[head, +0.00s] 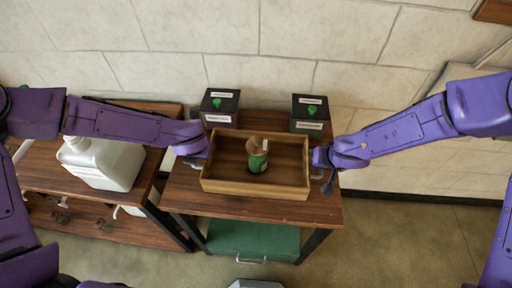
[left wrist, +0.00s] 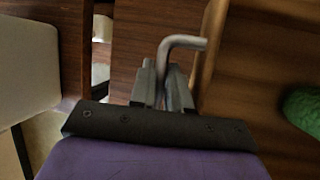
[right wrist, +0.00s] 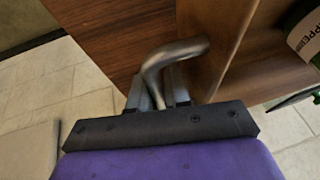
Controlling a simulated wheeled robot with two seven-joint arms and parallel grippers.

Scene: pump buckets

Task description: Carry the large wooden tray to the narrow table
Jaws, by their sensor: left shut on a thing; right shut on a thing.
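The large wooden tray (head: 255,190) is over the narrow table (head: 318,212), level in the head view; I cannot tell whether it rests on the top. A green can or bottle with a brown top (head: 258,158) stands inside the tray. My left gripper (head: 203,160) is shut on the metal handle (left wrist: 182,42) at the tray's left side. My right gripper (head: 322,165) is shut on the metal handle (right wrist: 172,55) at the tray's right side. The handles' lower parts are hidden between the fingers.
Two dark boxes with green knobs, one left (head: 220,106) and one right (head: 310,113), stand at the table's back, behind the tray. A white jug (head: 103,162) stands on a wooden bench (head: 150,180) to the left. A green case (head: 253,240) sits beneath the table. A stone wall is behind.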

